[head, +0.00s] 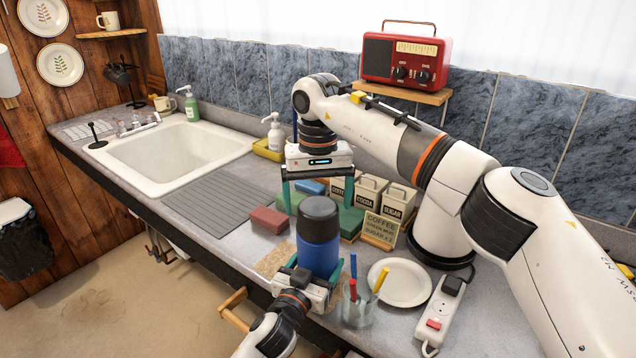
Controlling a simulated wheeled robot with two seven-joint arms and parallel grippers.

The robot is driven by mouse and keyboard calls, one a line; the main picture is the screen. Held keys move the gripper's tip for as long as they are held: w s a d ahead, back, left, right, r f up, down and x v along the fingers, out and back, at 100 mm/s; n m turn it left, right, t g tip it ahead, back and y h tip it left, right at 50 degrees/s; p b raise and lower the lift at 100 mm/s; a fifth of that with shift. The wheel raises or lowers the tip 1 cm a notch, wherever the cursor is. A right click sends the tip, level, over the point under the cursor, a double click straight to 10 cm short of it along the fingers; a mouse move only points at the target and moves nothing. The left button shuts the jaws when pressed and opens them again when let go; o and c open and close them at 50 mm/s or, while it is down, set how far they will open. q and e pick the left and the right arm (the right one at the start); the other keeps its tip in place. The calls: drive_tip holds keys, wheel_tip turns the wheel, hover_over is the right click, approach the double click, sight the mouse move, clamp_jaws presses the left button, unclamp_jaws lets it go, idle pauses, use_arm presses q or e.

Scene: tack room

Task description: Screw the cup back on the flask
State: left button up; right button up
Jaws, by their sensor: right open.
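The blue flask (318,259) stands upright near the counter's front edge. The dark grey cup (318,219) sits on top of it, upright and in line with it; I cannot tell whether its thread is engaged. My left gripper (318,273) comes in low from the front, with its teal fingers on both sides of the flask's lower body, closed around it. My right gripper (317,200) points down above and around the cup, fingers apart to its left and right. It is open, with visible space beside the cup.
A glass with pens (357,302), a white plate (400,283) and a power strip (437,315) stand right of the flask. Canisters (370,192), a recipe card (381,229) and sponges (269,220) are behind. The ribbed drainboard (222,198) is clear.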

sight(318, 250)
drive_tip(key=shift+f, duration=2.1)
